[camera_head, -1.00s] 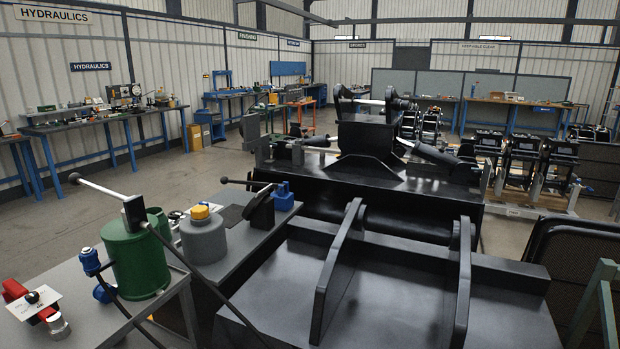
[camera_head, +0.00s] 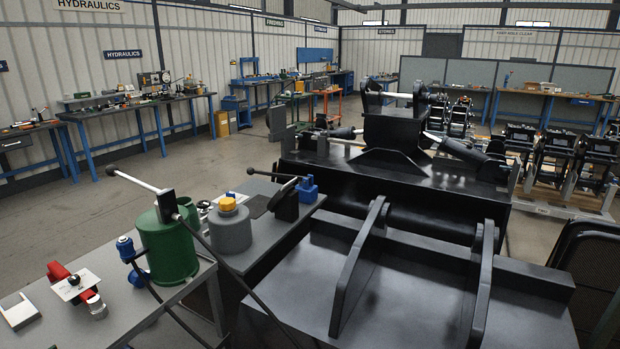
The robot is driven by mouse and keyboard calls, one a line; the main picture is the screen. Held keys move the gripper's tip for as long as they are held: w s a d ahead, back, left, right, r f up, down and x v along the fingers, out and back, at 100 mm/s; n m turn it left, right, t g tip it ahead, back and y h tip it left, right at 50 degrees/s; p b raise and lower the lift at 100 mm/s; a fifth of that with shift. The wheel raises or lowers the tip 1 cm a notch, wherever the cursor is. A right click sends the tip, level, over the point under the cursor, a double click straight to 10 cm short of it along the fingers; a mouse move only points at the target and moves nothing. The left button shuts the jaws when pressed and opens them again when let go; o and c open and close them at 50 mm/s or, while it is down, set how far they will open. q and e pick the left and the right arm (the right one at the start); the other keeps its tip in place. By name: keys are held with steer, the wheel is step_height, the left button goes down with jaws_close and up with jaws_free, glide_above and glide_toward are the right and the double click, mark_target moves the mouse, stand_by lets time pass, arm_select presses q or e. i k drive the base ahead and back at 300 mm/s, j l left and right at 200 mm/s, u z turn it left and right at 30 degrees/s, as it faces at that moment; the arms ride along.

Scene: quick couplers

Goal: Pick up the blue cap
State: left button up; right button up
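Several blue parts show, and I cannot tell for certain which is the blue cap. A blue fitting with a pale top (camera_head: 125,248) is on the black hose beside the green hand pump (camera_head: 167,246). A second blue piece (camera_head: 138,276) sits low at the pump's left side, partly hidden by the hose. A blue block (camera_head: 307,188) stands farther back beside a black lever. Neither of my grippers is in view.
The grey bench (camera_head: 122,308) has free room in front of the pump. A grey canister with a yellow cap (camera_head: 227,204) stands right of it. A pale flat item (camera_head: 18,312) lies at the bench's left. A large black machine (camera_head: 400,280) fills the right.

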mark_target(134, 278)
steer(key=u, duration=1.3)
